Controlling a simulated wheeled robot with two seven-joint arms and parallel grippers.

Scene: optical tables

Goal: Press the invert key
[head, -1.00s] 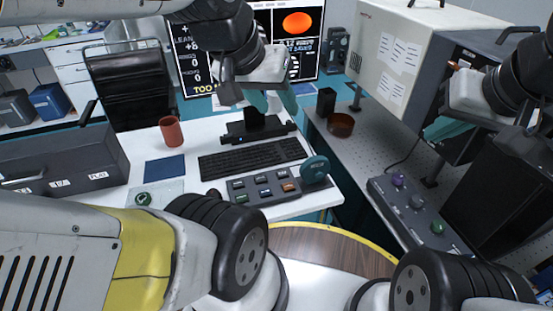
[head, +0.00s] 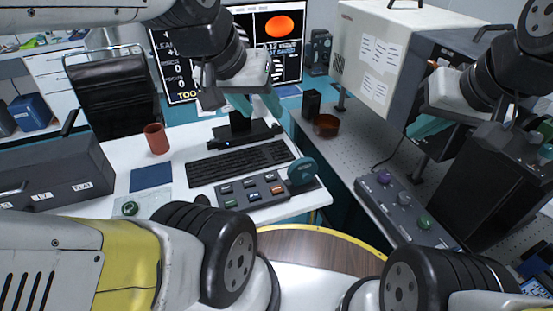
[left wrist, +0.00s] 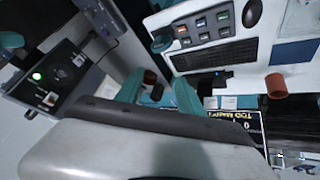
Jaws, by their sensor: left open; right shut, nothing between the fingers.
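A dark grey key panel (head: 252,192) with two rows of small keys lies on the white desk, in front of the keyboard. One key is orange (head: 277,188) and one is green (head: 230,203). The key labels are too small to read, so I cannot tell which is the invert key. The panel also shows at the top of the left wrist view (left wrist: 192,45). My left gripper (head: 256,106) is open and empty, above the far part of the desk near the monitor stand. My right gripper (head: 428,127) is shut and empty, in front of the large white cabinet.
A teal dial (head: 302,170) stands at the panel's right end. A black keyboard (head: 240,162) lies behind the panel. A red-brown cup (head: 156,138) and blue pad (head: 151,177) are to the left. A grey control box (head: 403,205) sits on the perforated table at right.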

